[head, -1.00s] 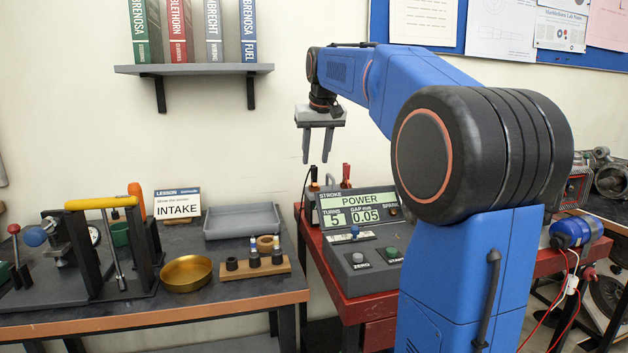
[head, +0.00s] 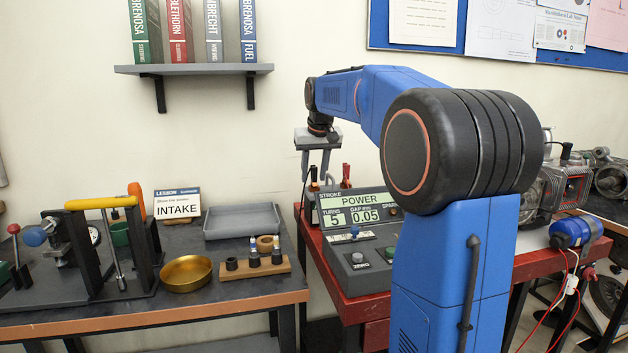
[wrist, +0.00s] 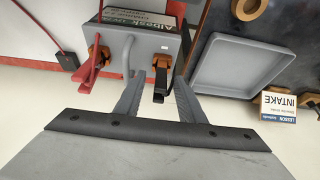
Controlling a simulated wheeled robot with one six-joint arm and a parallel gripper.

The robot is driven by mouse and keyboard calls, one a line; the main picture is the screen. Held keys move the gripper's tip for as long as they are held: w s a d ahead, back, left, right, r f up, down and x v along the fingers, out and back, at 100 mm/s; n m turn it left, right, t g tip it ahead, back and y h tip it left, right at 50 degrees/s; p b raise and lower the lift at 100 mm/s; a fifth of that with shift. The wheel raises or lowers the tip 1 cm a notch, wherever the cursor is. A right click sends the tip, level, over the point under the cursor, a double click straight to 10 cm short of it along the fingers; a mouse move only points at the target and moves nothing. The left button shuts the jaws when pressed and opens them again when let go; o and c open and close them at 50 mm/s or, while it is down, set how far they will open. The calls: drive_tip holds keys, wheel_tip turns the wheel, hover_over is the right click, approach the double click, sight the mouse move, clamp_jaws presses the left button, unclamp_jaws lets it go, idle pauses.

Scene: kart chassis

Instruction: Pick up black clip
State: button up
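The black clip (wrist: 161,76), with an orange-brown part, sits at the edge of a grey box (wrist: 150,42) in the wrist view. It is also in the head view (head: 314,179), behind the stroke meter on the red bench. My gripper (head: 315,170) points down above it, fingers apart and empty. In the wrist view my gripper (wrist: 157,88) has one finger on each side of the clip in the picture. The height gap between fingertips and clip is hard to tell, and I see no contact.
A red clip (wrist: 92,66) is on the same box, left of the black one. A grey tray (wrist: 238,66) lies to the right in the wrist view. The stroke meter (head: 357,206) stands in front of the clips. A blue cylinder (head: 575,232) lies at the right.

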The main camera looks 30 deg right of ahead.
clamp_jaws()
drive_tip(key=shift+r, duration=0.1)
wheel_tip(320, 180, up, 10)
drive_tip(key=shift+f, duration=0.1)
idle(0.4)
